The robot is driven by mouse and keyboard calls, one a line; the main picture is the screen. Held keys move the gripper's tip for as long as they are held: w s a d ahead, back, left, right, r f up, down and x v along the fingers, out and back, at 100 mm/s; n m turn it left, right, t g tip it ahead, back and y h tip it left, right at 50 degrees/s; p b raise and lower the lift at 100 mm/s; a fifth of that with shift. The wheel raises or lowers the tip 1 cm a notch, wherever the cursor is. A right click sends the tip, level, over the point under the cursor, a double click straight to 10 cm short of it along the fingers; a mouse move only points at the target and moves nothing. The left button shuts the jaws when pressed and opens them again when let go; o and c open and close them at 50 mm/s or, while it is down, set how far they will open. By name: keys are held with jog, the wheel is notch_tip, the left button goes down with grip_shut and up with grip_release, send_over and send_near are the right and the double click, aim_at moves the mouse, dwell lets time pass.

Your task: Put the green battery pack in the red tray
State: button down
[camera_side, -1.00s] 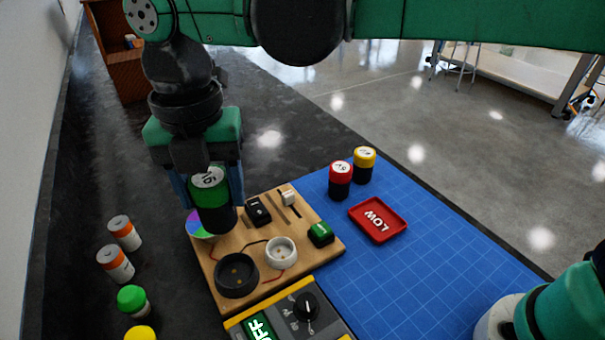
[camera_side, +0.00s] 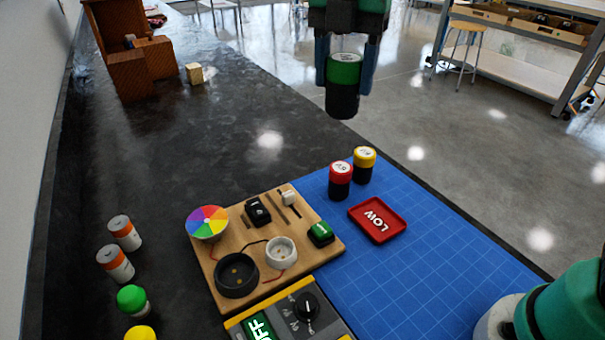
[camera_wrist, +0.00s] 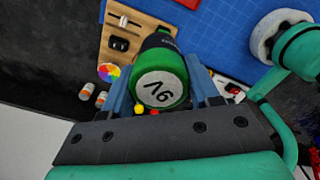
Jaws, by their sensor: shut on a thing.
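The green battery pack (camera_side: 343,86) has a green top and a black lower body. My gripper (camera_side: 345,68) is shut on it and holds it upright, high in the air, at the top of the side view. In the wrist view the pack's end (camera_wrist: 160,88), marked 9V, shows between the fingers. The red tray (camera_side: 377,219), marked LOW, lies flat on the blue mat, lower in the side view than the pack. The tray's inside shows only its lettering.
A red-topped pack (camera_side: 340,180) and a yellow-topped pack (camera_side: 364,164) stand just behind the tray. A wooden circuit board (camera_side: 232,217) and a meter (camera_side: 290,318) lie left of it. The blue mat (camera_side: 370,282) is clear in front of the tray.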

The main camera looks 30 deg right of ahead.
jog(key=s+d+f+m, duration=0.2)
jog(key=s+d+m, duration=0.1)
jog(key=d, duration=0.5)
send_over(376, 222)
jog(key=shift+f, duration=9.85)
jog(key=shift+f, duration=0.15)
jog(key=shift+c, duration=1.1)
grip_release()
